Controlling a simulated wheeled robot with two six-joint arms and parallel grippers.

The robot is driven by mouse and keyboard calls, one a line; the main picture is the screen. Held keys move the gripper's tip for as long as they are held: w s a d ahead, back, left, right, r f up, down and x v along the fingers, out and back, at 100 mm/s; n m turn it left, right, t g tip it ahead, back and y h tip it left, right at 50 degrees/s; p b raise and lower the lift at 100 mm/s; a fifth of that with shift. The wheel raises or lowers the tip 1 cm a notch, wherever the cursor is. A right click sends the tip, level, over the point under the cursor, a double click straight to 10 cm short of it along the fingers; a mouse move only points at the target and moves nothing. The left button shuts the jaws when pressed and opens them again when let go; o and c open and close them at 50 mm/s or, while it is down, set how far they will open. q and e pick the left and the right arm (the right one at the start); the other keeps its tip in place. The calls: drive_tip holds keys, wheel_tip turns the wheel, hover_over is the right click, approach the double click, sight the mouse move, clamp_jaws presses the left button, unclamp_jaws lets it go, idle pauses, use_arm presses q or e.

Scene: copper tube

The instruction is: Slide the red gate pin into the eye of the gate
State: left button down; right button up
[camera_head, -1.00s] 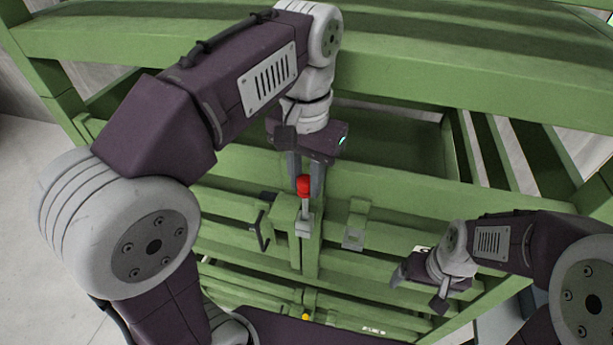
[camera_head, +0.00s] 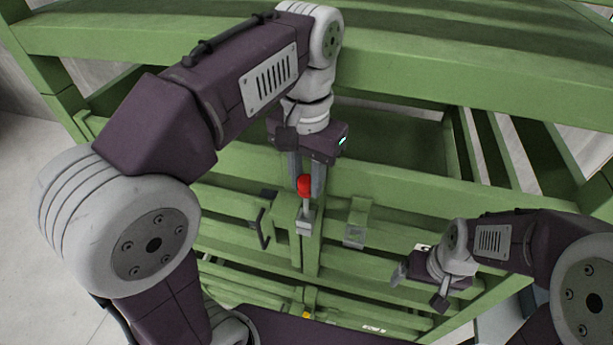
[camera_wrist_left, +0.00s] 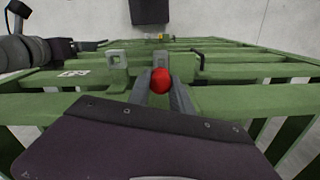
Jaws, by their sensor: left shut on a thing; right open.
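The red gate pin (camera_head: 304,184) has a round red head and a pale shank pointing down. My left gripper (camera_head: 305,178) is shut around it, in front of the green gate. The left wrist view shows the red head (camera_wrist_left: 160,80) between the two grey fingers. Below the shank is a grey metal block (camera_head: 305,226); whether the pin's tip is inside it or in front of it I cannot tell. A grey square eye (camera_wrist_left: 118,59) with a hole stands left of the pin in the wrist view. My right gripper (camera_head: 420,285) is open and empty, low on the right.
The green gate (camera_head: 410,210) has several horizontal rails. A dark handle (camera_head: 263,229) is just left of the grey block. A green bracket with a grey foot (camera_head: 354,235) is to its right. A thick green beam (camera_head: 430,62) crosses above my left gripper.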

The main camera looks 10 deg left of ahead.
sight(306, 211)
use_arm(q)
drive_tip(key=shift+f+b, duration=2.85)
drive_tip(key=shift+f, duration=0.85)
drive_tip(key=c, duration=1.1)
unclamp_jaws()
wheel_tip(306, 211, up, 9)
drive_tip(key=shift+p, duration=0.7)
